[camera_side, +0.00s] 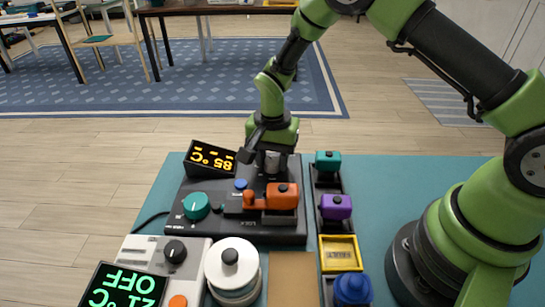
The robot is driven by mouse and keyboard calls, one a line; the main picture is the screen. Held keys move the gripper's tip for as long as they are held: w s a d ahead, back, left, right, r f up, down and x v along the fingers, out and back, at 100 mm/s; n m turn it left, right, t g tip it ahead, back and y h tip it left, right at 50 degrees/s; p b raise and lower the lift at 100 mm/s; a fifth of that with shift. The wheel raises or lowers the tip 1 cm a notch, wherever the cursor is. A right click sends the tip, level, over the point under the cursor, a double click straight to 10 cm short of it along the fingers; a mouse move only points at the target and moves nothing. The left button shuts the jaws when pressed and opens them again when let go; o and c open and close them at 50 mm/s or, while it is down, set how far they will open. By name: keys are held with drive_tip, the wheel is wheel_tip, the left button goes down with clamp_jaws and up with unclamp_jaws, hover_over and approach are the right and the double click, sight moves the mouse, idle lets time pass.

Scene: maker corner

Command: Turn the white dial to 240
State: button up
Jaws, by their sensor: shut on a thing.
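My gripper (267,160) points down over the back right part of a dark control unit (220,222). It is shut on a small pale, whitish-grey round part, which I take to be the white dial (271,161). The fingers and wrist hide most of it, so its pointer and scale cannot be read. A black display (210,158) with amber figures stands at the unit's back left. Its figures appear upside down and seem to read 85 °C.
The unit also carries a teal knob (196,205), a blue button (241,184) and an orange block (281,196). Teal (328,160) and purple (336,206) pieces stand close on the right. A white stacked round thing (231,262) and a green-figured display (123,287) are in front.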

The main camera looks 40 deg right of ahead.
sight(273, 160)
idle(0.4)
drive_tip(key=o, duration=0.9)
drive_tip(key=shift+r, duration=0.1)
wheel_tip(273, 160, up, 10)
drive_tip(key=shift+f, duration=0.1)
